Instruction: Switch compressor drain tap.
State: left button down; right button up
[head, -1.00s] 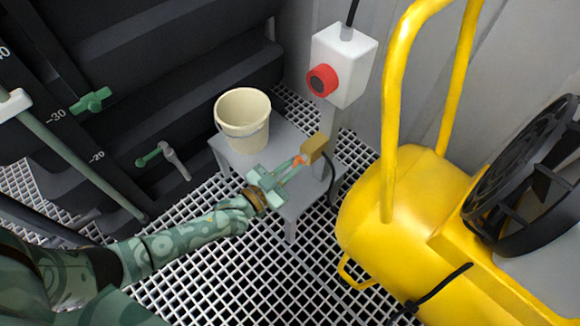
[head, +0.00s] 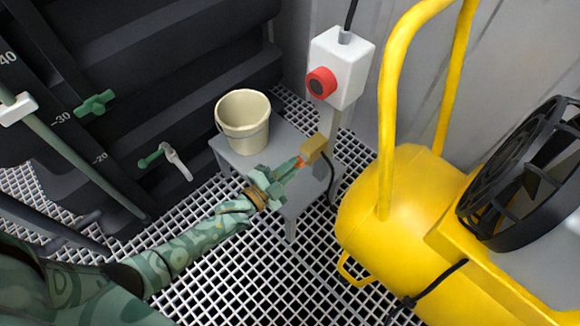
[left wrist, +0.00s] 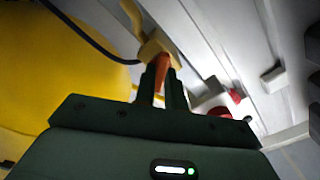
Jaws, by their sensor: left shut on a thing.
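The drain tap has a brass-coloured block (head: 314,148) with a small orange-red lever (head: 300,162), above the grey stand beside the yellow compressor (head: 400,200). My left gripper (head: 296,166) is at the lever, its fingers shut on it. In the left wrist view, the orange lever (left wrist: 163,70) shows between the two dark fingertips (left wrist: 162,82), with the brass block (left wrist: 158,45) just beyond. The part of the lever between the fingers is hidden. My right gripper is not in view.
A cream bucket (head: 243,121) stands on the grey stand (head: 222,155). A white box with a red button (head: 321,82) is on a post above. The floor is white grating.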

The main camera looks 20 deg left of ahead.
pick_arm(q)
jog(key=m+b, duration=0.1)
jog(key=m, duration=0.5)
jog(key=shift+s+f+m, duration=0.1)
jog(key=shift+f+m, duration=0.05)
jog(key=shift+m, duration=0.25)
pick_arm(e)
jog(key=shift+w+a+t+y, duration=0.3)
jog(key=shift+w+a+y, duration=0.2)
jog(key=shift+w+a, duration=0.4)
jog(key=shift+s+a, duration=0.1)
pick_arm(q)
jog(key=c, duration=1.5)
grip_release()
jog(key=shift+o, duration=0.2)
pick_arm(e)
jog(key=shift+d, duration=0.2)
